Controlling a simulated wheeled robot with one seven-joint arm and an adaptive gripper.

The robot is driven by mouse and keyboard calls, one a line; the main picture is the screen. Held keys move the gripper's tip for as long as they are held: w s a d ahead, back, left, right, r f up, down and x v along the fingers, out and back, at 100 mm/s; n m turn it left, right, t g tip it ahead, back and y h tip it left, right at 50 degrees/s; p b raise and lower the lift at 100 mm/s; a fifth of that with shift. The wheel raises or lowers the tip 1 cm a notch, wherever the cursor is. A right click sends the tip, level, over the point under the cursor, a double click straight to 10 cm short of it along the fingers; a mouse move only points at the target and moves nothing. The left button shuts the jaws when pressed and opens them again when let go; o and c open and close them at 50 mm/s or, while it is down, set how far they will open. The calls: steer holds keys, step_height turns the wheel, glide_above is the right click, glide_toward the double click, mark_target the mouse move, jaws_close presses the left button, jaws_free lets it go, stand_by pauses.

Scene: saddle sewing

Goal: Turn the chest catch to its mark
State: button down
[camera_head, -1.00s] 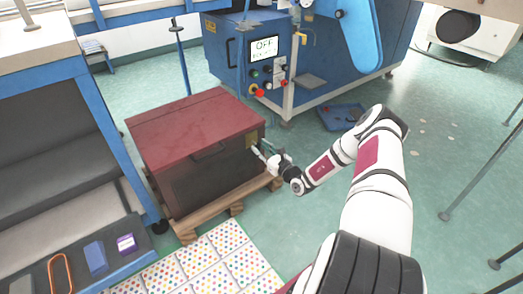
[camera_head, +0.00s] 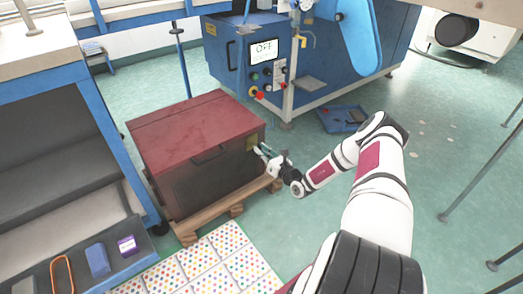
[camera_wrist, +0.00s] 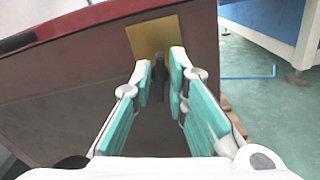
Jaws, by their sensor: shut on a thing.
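The red chest (camera_head: 200,150) stands on a wooden pallet in the head view, left of centre. A yellow plate (camera_head: 252,142) is on its front face near the right corner; in the wrist view the plate (camera_wrist: 160,37) is at top centre. The dark chest catch (camera_wrist: 159,75) sits below the plate's middle, between the fingertips. My gripper (camera_wrist: 160,78) is shut on the catch, its teal-padded fingers on both sides of it. In the head view my gripper (camera_head: 262,152) reaches the plate from the right. The catch's mark cannot be made out.
A wooden pallet (camera_head: 236,209) lies under the chest. A blue machine (camera_head: 222,58) with a control panel stands behind. A blue tray (camera_head: 342,118) lies on the floor to the right. Dotted mats (camera_head: 215,262) lie in front. The green floor right of the chest is open.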

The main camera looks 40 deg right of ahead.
steer(key=shift+d+f+m+p, duration=0.15)
steer(key=shift+m+p, duration=0.25)
steer(key=shift+m, duration=3.4)
steer(key=shift+d+f+m+p, duration=0.15)
steer(key=shift+m+p, duration=0.2)
steer(key=shift+m, duration=3.45)
steer(key=shift+a, duration=0.1)
steer(key=c, duration=1.6)
jaws_free()
steer(key=shift+c, duration=0.2)
